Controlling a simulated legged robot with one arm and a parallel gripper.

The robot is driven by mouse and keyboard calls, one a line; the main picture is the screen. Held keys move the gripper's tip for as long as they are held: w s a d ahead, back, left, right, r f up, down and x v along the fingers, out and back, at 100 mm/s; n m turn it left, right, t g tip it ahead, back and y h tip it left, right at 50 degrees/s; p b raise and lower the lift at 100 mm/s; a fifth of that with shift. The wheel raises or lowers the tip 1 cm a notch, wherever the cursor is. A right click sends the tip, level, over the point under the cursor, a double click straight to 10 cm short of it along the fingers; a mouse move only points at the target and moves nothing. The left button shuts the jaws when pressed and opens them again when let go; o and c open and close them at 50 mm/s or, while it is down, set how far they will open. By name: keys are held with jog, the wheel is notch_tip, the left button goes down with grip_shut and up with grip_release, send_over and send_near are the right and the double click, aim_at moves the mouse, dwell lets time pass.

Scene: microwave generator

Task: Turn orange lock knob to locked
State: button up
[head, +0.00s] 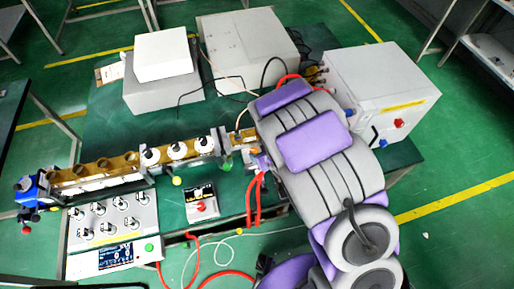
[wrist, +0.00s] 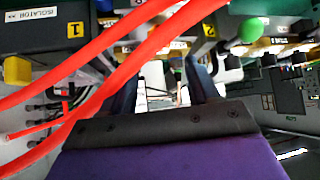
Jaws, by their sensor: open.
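My gripper (wrist: 163,88) shows in the wrist view with its two dark fingers apart and nothing clear between them. In the head view my grey and purple arm reaches over the right part of the bench and hides most of the gripper. A small orange spot (head: 253,150) shows beside the arm's end at the right end of the brass waveguide line; I cannot tell if it is the lock knob. In the wrist view a green ball knob (wrist: 250,28) is at upper right, beyond the fingers. The lock knob's setting cannot be read.
Red hoses (wrist: 110,60) cross close in front of the wrist camera; they also hang near the arm's end in the head view (head: 256,200). A waveguide row (head: 100,172), a knob panel (head: 110,220) and grey boxes (head: 250,42) fill the bench. A white cabinet (head: 380,85) stands at right.

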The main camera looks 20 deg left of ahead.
jog(key=p, duration=0.2)
jog(key=shift+s+d+r+p, duration=0.1)
jog(key=shift+r+p, duration=0.25)
jog(key=shift+r, duration=0.05)
jog(key=p+v, duration=0.7)
jog(key=p, duration=0.8)
jog(key=shift+s+d+p, duration=0.2)
jog(key=shift+s+p, duration=0.05)
jog(key=shift+p, duration=0.05)
jog(key=shift+r, duration=0.1)
